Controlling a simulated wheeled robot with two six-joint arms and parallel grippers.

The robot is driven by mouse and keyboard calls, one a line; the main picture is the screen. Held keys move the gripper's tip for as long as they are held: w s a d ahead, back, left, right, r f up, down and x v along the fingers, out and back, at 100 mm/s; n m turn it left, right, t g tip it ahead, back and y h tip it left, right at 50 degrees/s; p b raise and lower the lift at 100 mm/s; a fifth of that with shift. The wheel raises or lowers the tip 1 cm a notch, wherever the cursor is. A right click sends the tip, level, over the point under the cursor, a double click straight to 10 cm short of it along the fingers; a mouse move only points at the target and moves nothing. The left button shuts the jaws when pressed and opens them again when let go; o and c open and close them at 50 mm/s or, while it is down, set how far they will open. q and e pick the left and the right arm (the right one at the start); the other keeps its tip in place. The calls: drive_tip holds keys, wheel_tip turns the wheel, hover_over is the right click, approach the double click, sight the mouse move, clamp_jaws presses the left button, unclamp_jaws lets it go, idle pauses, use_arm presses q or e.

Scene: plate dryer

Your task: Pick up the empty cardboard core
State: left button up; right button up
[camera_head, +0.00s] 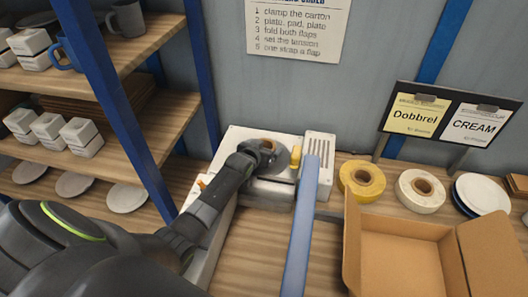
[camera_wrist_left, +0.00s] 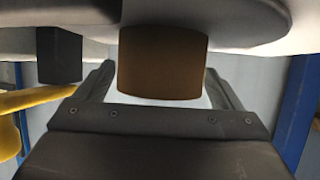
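The brown cardboard core (camera_wrist_left: 163,62) stands between the two fingers of my left gripper (camera_wrist_left: 160,88) in the left wrist view, with a gap showing on each side. One end of the core meets a grey disc (camera_wrist_left: 225,18); its other end is free. In the head view my left gripper (camera_head: 256,150) is at the pale machine (camera_head: 235,140) against the wall, and a small brown part of the core (camera_head: 267,145) shows beside it, mostly hidden by the gripper. My right gripper is not in view.
A yellow tape roll (camera_head: 361,181) and a cream tape roll (camera_head: 421,191) lie right of the machine, below the Dobbrel and CREAM signs. An open carton (camera_head: 400,262) stands in front. A blue bar (camera_head: 302,225) runs right of my arm; a blue shelf post (camera_head: 125,110) stands left.

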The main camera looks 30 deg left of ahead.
use_arm(q)
drive_tip(key=c, duration=0.8)
drive_tip(key=shift+r, duration=0.15)
